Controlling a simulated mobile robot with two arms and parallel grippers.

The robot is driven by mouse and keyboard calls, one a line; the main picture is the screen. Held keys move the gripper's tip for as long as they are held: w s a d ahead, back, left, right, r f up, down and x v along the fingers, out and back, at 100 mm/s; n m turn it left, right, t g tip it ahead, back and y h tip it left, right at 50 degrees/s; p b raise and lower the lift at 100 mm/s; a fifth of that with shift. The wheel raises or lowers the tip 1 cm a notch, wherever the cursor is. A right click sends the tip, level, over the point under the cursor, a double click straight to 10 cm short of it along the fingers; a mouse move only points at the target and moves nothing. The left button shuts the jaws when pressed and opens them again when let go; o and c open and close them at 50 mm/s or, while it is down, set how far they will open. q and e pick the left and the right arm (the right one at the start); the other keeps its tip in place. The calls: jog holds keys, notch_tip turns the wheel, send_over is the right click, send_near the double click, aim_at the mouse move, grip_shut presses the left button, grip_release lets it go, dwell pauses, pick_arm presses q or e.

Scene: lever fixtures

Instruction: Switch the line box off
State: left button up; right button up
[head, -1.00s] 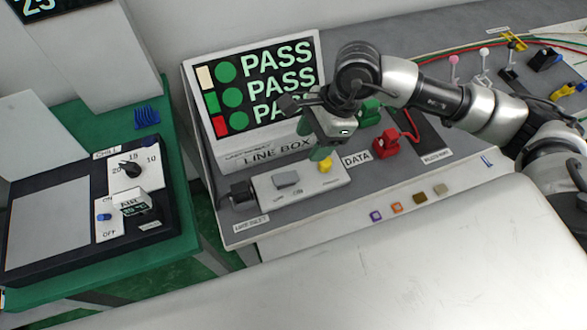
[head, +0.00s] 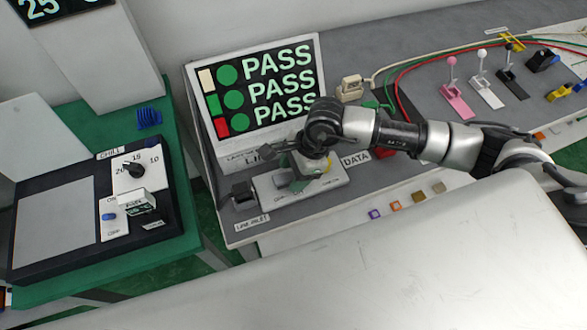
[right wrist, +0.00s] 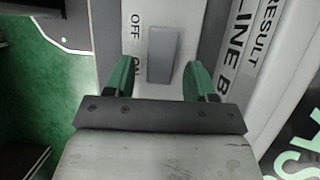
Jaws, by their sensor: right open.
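The line box (head: 193,105) is a white-edged cabinet whose screen shows three PASS rows. On the pale switch plate (head: 333,184) at its foot sits a grey rocker switch (right wrist: 162,55), seen clearly in the right wrist view between the OFF and ON labels. In the head view my right gripper (head: 297,181) is low over this plate and partly hides the switch. In the right wrist view my right gripper (right wrist: 158,75) is open, its green fingers on either side of the switch's ON end. I cannot tell whether they touch it. My left gripper is not in view.
A black line inlet block (head: 243,191) stands left of the plate. Pink (head: 453,85), white and black levers stand farther right. A green table (head: 88,268) with a chiller panel is at left.

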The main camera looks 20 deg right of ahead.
aim_at(287, 177)
jog(key=shift+c, duration=0.3)
jog(key=c, duration=0.9)
jog(key=shift+o, duration=0.2)
jog(key=shift+a+r+h+b, duration=0.1)
jog(key=shift+a+h+b, duration=0.15)
jog(key=shift+h, duration=0.35)
jog(key=shift+a+h+b, duration=0.15)
jog(key=shift+h+b, duration=0.1)
jog(key=shift+h, duration=0.35)
jog(key=shift+a+r+h+b, duration=0.2)
jog(key=shift+h+b, duration=0.4)
jog(key=shift+h, duration=0.6)
jog(key=o, duration=0.9)
jog(key=r, duration=0.5)
jog(key=r+b, duration=0.1)
jog(key=r, duration=0.4)
jog(key=shift+a+r, duration=0.2)
jog(key=shift+r, duration=0.2)
